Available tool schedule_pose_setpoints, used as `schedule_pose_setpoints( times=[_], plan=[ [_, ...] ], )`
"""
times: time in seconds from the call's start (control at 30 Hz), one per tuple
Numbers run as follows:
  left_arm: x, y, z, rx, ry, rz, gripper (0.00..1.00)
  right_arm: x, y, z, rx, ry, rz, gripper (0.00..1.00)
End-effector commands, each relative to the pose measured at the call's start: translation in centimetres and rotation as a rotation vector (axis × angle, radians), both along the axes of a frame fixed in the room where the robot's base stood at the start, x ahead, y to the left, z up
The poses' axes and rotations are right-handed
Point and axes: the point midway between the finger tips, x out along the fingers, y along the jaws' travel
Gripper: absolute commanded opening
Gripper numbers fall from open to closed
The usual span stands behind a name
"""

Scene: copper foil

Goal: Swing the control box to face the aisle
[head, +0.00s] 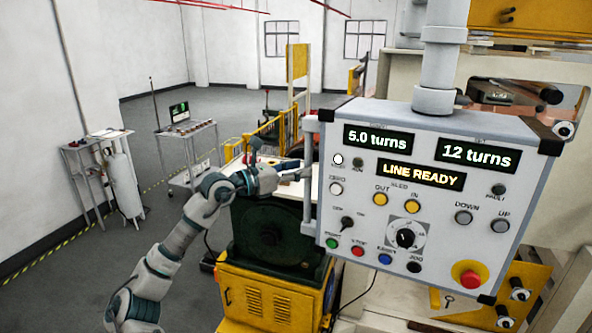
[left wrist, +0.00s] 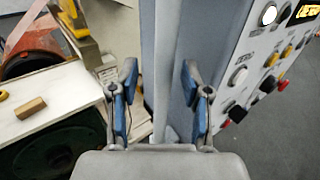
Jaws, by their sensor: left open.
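The control box (head: 420,195) is a pale grey panel hanging from a thick grey post (head: 438,60). Its face, with lit displays, knobs, buttons and a red emergency stop, is turned toward me. A vertical handle bar (head: 309,190) runs along its left side. My left gripper (head: 303,174) is at that side, its fingertips partly hidden near the bar. In the left wrist view the gripper (left wrist: 160,85) is open, its blue-padded fingers apart, with the pale bar (left wrist: 147,45) and the box's side (left wrist: 178,40) showing between and beyond them. Contact cannot be told.
A dark green machine on a yellow base (head: 270,290) stands below my left arm. A white worktop with a wooden block (left wrist: 31,108) lies left of the gripper. A cart (head: 188,150) and a side table (head: 98,140) stand further left. Open grey floor lies between.

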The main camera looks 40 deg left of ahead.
Motion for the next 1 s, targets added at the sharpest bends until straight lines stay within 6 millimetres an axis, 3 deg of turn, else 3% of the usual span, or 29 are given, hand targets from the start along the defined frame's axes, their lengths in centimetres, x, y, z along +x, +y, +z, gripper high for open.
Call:
schedule_pose_setpoints(
  times=[0.37,0.8,1.0],
  plan=[
    [-2.0,0.0,0.2,0.016,0.0,-0.005,0.47,0.0,0.1,0.0,0.005,-0.001,-0.001,0.4],
    [-9.6,2.8,0.0,-0.002,-0.006,0.005,0.47,0.0,0.2,0.0,0.004,0.0,-0.001,0.4],
    [-11.6,3.3,-0.1,-0.002,-0.003,0.003,0.47,0.0,0.2,0.0,0.004,0.0,-0.001,0.4]
  ],
)
